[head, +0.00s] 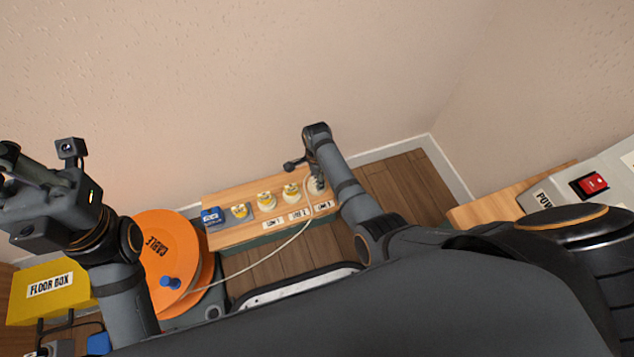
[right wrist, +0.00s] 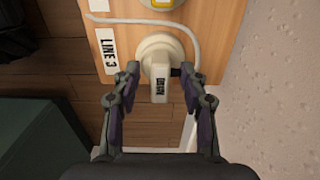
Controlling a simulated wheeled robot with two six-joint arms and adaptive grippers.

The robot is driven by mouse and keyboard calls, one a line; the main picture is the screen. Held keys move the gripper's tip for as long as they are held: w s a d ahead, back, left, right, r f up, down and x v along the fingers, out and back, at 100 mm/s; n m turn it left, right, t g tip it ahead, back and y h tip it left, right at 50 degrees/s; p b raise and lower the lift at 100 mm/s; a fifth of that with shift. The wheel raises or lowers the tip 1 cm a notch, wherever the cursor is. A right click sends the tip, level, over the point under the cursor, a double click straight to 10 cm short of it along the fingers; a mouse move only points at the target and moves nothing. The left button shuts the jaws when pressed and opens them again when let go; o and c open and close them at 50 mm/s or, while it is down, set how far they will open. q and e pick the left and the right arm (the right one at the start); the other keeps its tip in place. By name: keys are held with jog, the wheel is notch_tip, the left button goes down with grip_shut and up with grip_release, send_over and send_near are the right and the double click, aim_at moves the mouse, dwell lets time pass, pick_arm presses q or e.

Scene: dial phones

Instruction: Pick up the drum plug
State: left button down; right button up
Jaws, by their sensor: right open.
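The drum plug (right wrist: 158,66), a cream plug with a small dark label, sits on the wooden board at the LINE 3 label in the right wrist view. My right gripper (right wrist: 160,74) is open, with one finger on each side of the plug. Whether the fingers touch it is unclear. In the head view my right gripper (head: 314,172) is over the board's right end and largely hides the plug. My left gripper (head: 14,165) is raised at the left edge, far from the plug, its fingertips partly cut off.
The wooden board (head: 230,234) carries several round sockets and a blue box (head: 212,216). A white cable (head: 262,262) runs from the orange cable drum (head: 176,236) to the board's right end. A yellow floor box (head: 50,290) stands left. The wall is close behind.

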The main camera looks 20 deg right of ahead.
jog(key=shift+r, duration=0.1)
grip_shut()
jog(key=shift+r, duration=0.15)
